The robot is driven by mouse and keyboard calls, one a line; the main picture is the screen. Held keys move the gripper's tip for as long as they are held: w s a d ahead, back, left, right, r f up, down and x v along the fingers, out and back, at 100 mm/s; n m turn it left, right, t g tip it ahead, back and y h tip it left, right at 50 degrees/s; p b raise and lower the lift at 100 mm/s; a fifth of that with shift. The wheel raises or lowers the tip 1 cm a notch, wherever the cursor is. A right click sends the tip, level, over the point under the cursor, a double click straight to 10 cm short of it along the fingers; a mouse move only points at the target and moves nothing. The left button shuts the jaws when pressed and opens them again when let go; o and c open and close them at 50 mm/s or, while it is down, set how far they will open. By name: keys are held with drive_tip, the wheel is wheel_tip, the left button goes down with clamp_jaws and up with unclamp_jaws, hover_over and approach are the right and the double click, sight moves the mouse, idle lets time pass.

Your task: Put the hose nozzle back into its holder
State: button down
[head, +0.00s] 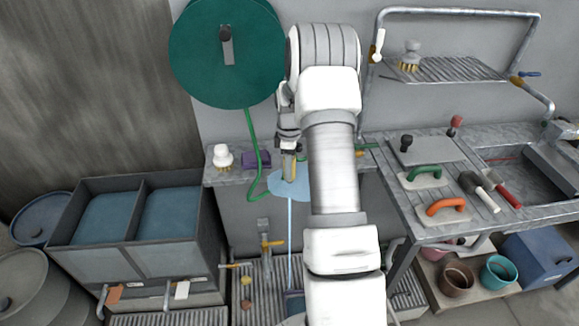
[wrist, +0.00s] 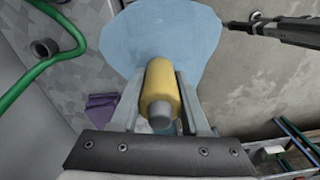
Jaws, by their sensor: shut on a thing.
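My gripper (head: 288,176) hangs over the grey ledge between the hose reel and the workbench. In the wrist view its two fingers (wrist: 160,88) are closed around a yellow cylinder with a grey end, which looks like the hose nozzle (wrist: 161,92). The green hose (head: 254,150) drops from the reel, loops and runs up towards my gripper. A pale blue patch (wrist: 165,35) lies beyond the nozzle; I cannot tell whether it is water. A small grey ring (wrist: 45,47) stands beside the hose; I cannot tell if it is the holder.
The green reel (head: 225,40) is on the wall. The workbench (head: 400,160) with trowels stands right, the divided tank (head: 72,255) left. A dark rod (wrist: 285,30) shows in the wrist view.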

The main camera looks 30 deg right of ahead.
drive_tip(key=shift+f+b, duration=0.45)
drive_tip(key=shift+f, duration=0.2)
drive_tip(key=shift+c, duration=1.5)
unclamp_jaws()
wheel_tip(320, 180, up, 18)
drive_tip(key=shift+f, duration=0.2)
